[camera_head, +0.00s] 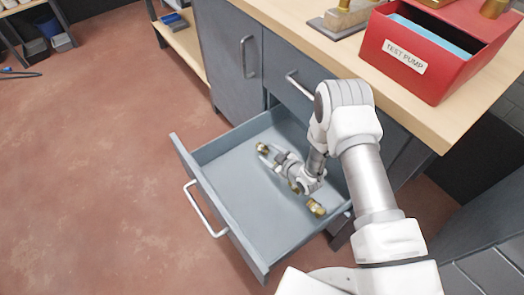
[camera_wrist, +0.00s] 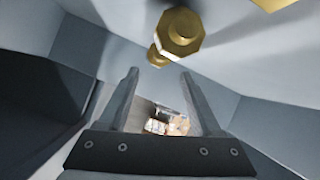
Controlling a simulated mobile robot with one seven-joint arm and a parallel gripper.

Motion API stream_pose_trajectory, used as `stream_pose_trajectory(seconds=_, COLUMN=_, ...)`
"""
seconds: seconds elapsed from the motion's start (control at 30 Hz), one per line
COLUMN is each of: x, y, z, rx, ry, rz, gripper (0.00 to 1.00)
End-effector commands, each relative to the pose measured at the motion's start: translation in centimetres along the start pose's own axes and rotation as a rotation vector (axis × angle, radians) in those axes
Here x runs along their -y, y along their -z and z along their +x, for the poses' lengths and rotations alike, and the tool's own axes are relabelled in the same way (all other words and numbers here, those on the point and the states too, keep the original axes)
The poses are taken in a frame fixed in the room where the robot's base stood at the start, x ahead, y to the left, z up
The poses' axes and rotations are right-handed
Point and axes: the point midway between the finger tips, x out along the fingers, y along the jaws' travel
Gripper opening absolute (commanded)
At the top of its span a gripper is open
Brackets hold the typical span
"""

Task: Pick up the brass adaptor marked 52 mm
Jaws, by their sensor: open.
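Brass adaptors lie in an open grey drawer (camera_head: 235,200). One adaptor (camera_head: 262,147) is near the drawer's back left, by the tips of my gripper (camera_head: 269,157). Another adaptor (camera_head: 317,208) lies at the right side. A third brass piece (camera_head: 294,187) is mostly hidden under my wrist. No size marking is readable, so I cannot tell which adaptor is 52 mm.
The drawer walls stand close around my gripper. A wooden worktop (camera_head: 300,48) is above, with a red box labelled TEST PUMP (camera_head: 400,62) near its edge. A closed drawer and cabinet door (camera_head: 232,55) are behind. The drawer's front left floor is bare.

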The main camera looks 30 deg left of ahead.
Motion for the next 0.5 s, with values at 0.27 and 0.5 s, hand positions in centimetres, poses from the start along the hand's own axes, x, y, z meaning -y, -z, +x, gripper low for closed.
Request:
stream_pose_trajectory(seconds=0.27, x=0.1, y=-0.6, z=2.8, rx=-0.002, ry=0.000, rz=-0.002, gripper=0.66)
stream_pose_trajectory(seconds=0.5, x=-0.1, y=-0.4, z=5.3, rx=-0.001, ry=0.000, rz=-0.002, gripper=0.66)
